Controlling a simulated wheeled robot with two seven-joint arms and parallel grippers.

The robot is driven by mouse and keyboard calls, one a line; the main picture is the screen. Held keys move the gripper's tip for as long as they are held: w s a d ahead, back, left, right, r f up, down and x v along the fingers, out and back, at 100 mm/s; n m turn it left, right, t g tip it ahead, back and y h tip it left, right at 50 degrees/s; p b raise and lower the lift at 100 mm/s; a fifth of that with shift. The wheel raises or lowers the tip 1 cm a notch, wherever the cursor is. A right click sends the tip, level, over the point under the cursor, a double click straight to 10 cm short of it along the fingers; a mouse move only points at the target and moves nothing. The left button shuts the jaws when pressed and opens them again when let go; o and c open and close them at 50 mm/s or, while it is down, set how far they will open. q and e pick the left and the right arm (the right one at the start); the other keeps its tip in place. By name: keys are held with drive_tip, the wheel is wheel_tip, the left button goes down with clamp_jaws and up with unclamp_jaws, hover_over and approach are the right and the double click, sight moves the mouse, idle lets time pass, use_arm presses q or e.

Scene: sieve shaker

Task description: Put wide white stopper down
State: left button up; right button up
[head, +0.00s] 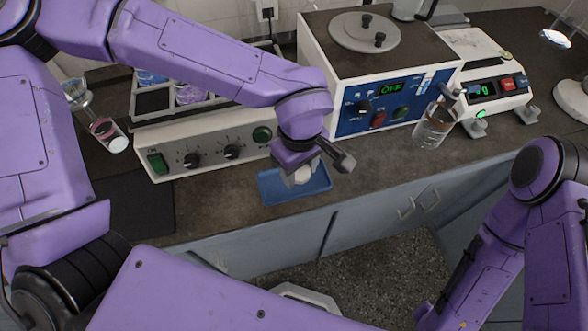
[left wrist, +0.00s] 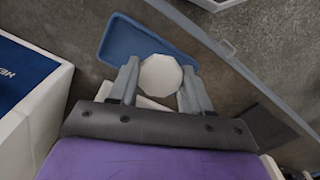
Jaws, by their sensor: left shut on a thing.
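The wide white stopper (left wrist: 161,76) is pale and many-sided, and sits between the two fingers of my left gripper (left wrist: 155,84). In the head view the stopper (head: 301,176) shows just under my left gripper (head: 310,170), over the blue tray (head: 270,187). The blue tray also shows in the left wrist view (left wrist: 118,42), lying flat on the bench near its front edge. My left gripper is shut on the stopper. I cannot tell whether the stopper touches the tray. My right arm shows at the right of the head view, but its gripper's fingers do not show.
A hotplate unit (head: 205,142) with knobs stands left of the tray. A blue-fronted device (head: 375,112) reading OFF stands behind, right. A vessel (head: 108,133) is at left. Bench (head: 395,160) right of the tray is clear.

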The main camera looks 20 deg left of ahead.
use_arm(q)
drive_tip(key=w+f, duration=0.1)
drive_tip(key=w+a+f, duration=0.1)
drive_tip(key=f, duration=0.1)
drive_tip(key=w+a+f, duration=0.1)
drive_tip(key=f, duration=0.1)
drive_tip(key=shift+a, duration=0.1)
wheel_tip(320, 180, down, 3)
drive_tip(key=shift+r, duration=0.1)
drive_tip(key=o, duration=1)
drive_tip(key=shift+f, duration=0.2)
drive_tip(key=shift+r, duration=0.1)
wheel_tip(320, 180, up, 12)
drive_tip(key=shift+r+p, duration=0.15)
drive_tip(key=shift+p, duration=0.25)
